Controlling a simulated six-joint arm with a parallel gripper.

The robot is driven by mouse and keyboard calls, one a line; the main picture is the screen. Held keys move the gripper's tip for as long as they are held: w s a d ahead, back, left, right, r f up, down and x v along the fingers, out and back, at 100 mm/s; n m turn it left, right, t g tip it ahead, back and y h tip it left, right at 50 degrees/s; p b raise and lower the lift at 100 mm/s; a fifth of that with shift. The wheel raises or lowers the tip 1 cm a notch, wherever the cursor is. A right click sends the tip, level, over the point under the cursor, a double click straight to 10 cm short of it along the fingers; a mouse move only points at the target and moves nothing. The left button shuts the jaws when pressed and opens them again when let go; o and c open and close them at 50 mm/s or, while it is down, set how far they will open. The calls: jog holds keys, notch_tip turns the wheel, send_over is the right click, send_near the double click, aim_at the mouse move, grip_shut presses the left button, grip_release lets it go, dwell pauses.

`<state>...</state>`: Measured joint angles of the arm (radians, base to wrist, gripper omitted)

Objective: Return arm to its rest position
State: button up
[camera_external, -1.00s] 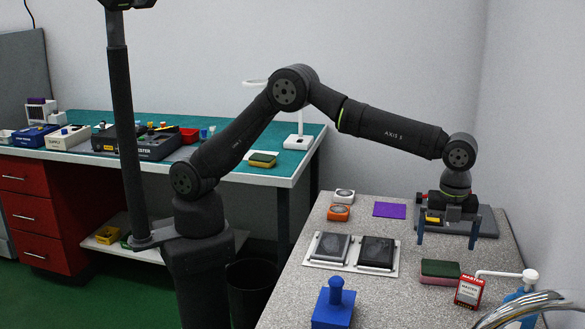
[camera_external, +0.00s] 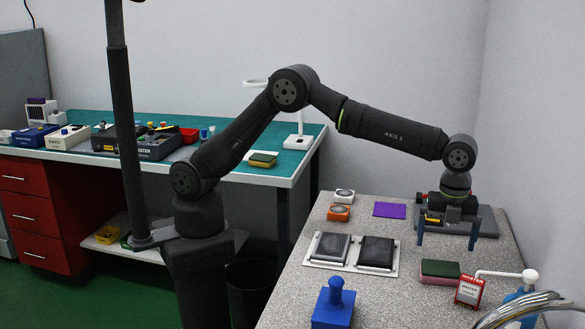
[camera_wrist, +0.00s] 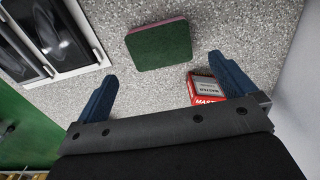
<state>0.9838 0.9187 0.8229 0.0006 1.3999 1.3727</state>
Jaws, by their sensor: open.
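My gripper (camera_external: 448,228) is at the right end of my outstretched arm, low over the speckled grey counter (camera_external: 385,292). Its two blue fingers point down, spread wide apart. In the wrist view my gripper (camera_wrist: 165,95) is open, with nothing between its fingers. The gripper is in front of a dark grey device (camera_external: 487,222) at the counter's back right and partly hides it. I cannot tell from the pictures whether it touches the device.
A green and pink sponge (camera_external: 440,269) and a red-and-white box (camera_external: 469,291) lie nearer the front. A white tray (camera_external: 347,267) with two dark pads, a blue-handled block (camera_external: 333,308) and a purple mat (camera_external: 390,210) share the counter. A teal bench (camera_external: 285,165) stands behind.

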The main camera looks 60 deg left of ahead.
aim_at(441, 267)
notch_tip(441, 267, down, 9)
jog(key=shift+r, duration=2.3)
